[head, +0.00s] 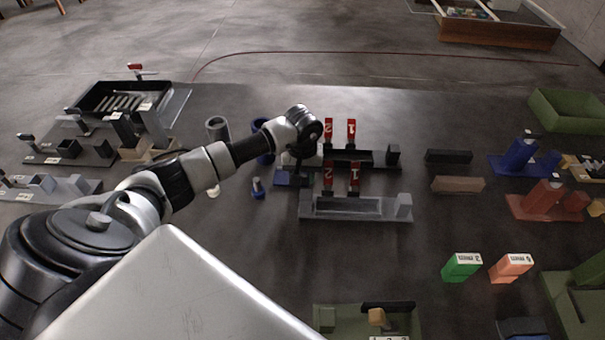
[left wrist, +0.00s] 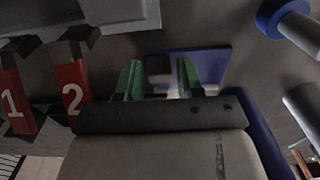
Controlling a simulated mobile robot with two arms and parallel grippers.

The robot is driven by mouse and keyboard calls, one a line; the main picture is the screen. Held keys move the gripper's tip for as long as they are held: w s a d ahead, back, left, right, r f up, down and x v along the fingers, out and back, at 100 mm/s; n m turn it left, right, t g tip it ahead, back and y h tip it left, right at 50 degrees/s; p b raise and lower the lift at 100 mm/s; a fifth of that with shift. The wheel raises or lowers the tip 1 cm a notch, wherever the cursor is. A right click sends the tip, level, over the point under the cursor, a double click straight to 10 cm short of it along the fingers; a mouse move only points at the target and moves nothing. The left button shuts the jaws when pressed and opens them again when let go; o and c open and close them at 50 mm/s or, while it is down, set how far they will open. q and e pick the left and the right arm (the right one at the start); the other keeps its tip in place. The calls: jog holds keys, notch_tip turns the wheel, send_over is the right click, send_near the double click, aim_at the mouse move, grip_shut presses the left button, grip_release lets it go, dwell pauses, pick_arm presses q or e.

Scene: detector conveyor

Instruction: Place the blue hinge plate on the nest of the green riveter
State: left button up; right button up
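The blue hinge plate (head: 282,179) lies flat on the dark surface left of the numbered stands, partly hidden by my left arm's end. In the left wrist view the blue plate (left wrist: 212,64) shows beyond and between the green fingertips, with a dark and pale patch on it. My left gripper (left wrist: 159,78) has its two fingers apart, over the plate's near edge; I cannot tell whether they touch it. A green base with a black bar and a tan knob, perhaps the green riveter (head: 347,322), is at the bottom of the head view. My right gripper is not in view.
Grey stands (head: 335,212) with red tags 1 and 2 stand right of the plate. A blue peg-like part (head: 258,189) stands close on its left. Green (head: 461,267) and salmon (head: 511,267) blocks lie at the lower right. Floor between the stands and these blocks is clear.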

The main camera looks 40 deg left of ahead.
pick_arm(q)
jog(key=shift+o, duration=0.9)
